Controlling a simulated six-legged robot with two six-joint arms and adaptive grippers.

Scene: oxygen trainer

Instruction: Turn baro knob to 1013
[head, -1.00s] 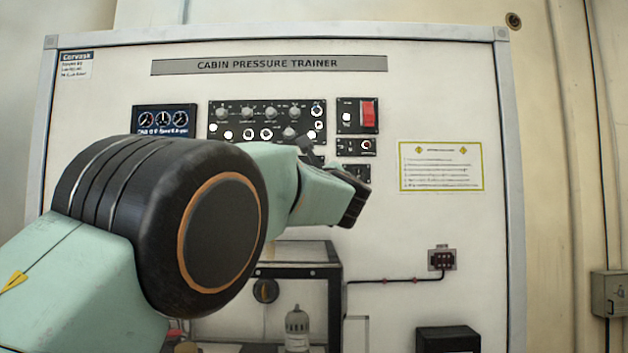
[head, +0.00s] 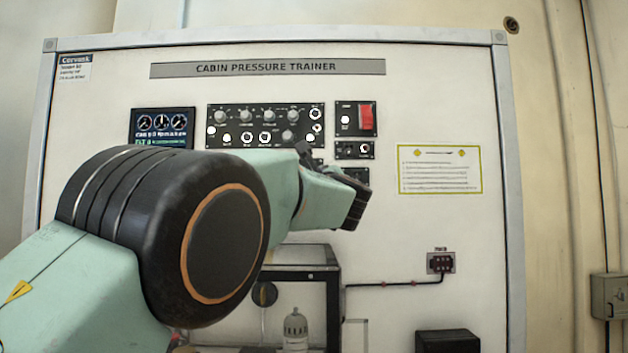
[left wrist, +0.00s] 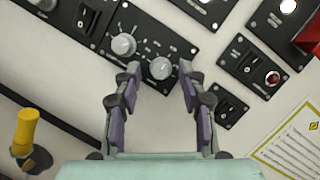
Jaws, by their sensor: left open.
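My left gripper (left wrist: 160,72) is open in the left wrist view, with one finger on each side of a round grey knob (left wrist: 161,68) on a small black panel. I cannot tell whether the fingertips touch the knob. A second, similar knob (left wrist: 123,44) sits up and left of it on the same panel. The labels are too blurred to read, so I cannot tell from the pictures which knob is the baro knob. My right gripper is not in view.
The trainer board (head: 440,100) carries a black panel of several knobs (head: 267,116), a gauge display (head: 163,124) and a red switch (head: 366,117). A yellow handle (left wrist: 25,130) shows in the left wrist view. A dark-framed case (head: 333,290) stands below my arm.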

